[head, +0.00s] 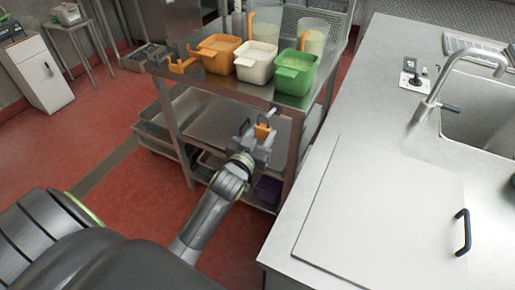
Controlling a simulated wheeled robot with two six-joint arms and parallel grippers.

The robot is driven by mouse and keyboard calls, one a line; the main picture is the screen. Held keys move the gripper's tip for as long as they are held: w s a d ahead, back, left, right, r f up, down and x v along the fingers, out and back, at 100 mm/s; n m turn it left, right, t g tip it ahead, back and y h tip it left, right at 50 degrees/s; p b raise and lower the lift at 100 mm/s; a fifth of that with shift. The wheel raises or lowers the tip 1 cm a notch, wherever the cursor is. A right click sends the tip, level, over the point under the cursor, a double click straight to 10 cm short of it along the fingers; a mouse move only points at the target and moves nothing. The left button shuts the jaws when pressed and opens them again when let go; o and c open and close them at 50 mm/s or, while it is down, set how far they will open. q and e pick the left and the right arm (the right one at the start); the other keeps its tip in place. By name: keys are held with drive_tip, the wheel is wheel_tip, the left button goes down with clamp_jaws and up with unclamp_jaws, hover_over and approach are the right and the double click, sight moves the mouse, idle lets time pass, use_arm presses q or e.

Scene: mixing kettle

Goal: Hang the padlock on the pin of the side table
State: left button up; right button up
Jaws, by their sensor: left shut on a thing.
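My left gripper (257,134) is shut on a small orange padlock (263,131), just in front of the side table (226,88). The padlock is small, and its shackle is hard to make out. The side table is a steel table with lower shelves. A small pale piece that looks like the pin (272,114) shows at its front edge near the right corner, just above the padlock. A gap seems to remain between them, but I cannot tell the depth. My right gripper is not in view.
An orange bin (218,53), a white bin (254,66) and a green bin (293,80) stand on the side table, with clear containers behind them. An orange holder (181,63) sits at its left end. A steel counter (300,225) with a sink (480,110) stands close on the right.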

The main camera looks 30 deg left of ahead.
sight(264, 131)
use_arm(q)
drive_tip(key=w+f, duration=0.1)
drive_tip(key=w+a+f+b, duration=0.1)
drive_tip(key=w, duration=0.1)
drive_tip(key=w+f+b, duration=0.1)
drive_tip(key=w, duration=0.1)
drive_tip(key=shift+a+f, duration=0.3)
drive_tip(key=shift+a, duration=0.05)
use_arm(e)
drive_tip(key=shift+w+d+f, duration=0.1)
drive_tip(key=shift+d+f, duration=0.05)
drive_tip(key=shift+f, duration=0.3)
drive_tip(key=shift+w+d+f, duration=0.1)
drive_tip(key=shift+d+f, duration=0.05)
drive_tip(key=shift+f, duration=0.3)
use_arm(q)
drive_tip(key=shift+w, duration=0.15)
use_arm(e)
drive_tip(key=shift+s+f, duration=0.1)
use_arm(q)
drive_tip(key=shift+w, duration=0.15)
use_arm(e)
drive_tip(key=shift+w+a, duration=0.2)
